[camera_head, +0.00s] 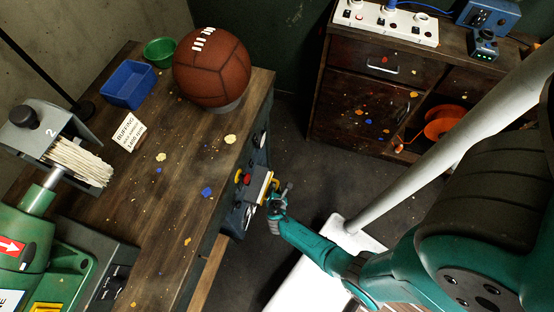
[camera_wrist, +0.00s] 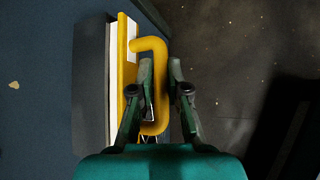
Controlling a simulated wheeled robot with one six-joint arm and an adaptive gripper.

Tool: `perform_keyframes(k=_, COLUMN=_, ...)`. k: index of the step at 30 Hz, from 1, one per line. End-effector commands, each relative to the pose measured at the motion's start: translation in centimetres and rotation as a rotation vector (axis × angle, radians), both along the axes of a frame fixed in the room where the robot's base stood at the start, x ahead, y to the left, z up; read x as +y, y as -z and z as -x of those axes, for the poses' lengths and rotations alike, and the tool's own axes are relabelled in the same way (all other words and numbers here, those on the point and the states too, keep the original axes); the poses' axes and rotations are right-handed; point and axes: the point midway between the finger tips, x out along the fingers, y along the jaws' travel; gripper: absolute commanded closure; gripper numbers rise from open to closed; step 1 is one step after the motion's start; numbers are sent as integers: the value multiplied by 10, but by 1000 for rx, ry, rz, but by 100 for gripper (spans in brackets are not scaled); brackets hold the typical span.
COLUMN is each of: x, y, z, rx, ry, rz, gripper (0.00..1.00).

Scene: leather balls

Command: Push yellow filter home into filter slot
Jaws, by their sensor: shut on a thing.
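The yellow filter (camera_head: 268,187) is at the front panel of the workbench in the head view. In the wrist view, its yellow front plate and looped handle (camera_wrist: 153,45) show, with a white strip of the filter beside the plate. A dark grey housing (camera_wrist: 92,85) lies just left of the white strip. The slot opening itself is hidden. My gripper (camera_wrist: 162,72) has its two fingers on either side of the handle's long bar and is shut on it. In the head view my gripper (camera_head: 277,203) is small, beside the bench front.
The wooden workbench (camera_head: 190,130) carries a brown ball (camera_head: 212,68), a blue bin (camera_head: 128,85), a green bowl (camera_head: 160,51) and a green machine (camera_head: 45,245). A red button (camera_head: 246,179) is on the front panel near the filter. A dark cabinet (camera_head: 345,85) stands behind; floor lies between.

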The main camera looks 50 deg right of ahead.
Motion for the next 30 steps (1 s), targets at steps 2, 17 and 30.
perform_keyframes(k=2, x=1, y=0, z=-2, rx=-1, ry=-1, rz=0, gripper=100)
perform_keyframes(k=17, x=1, y=0, z=-2, rx=-1, ry=-1, rz=0, gripper=56)
perform_keyframes(k=30, x=32, y=-33, z=24, rx=-1, ry=-5, rz=1, gripper=56)
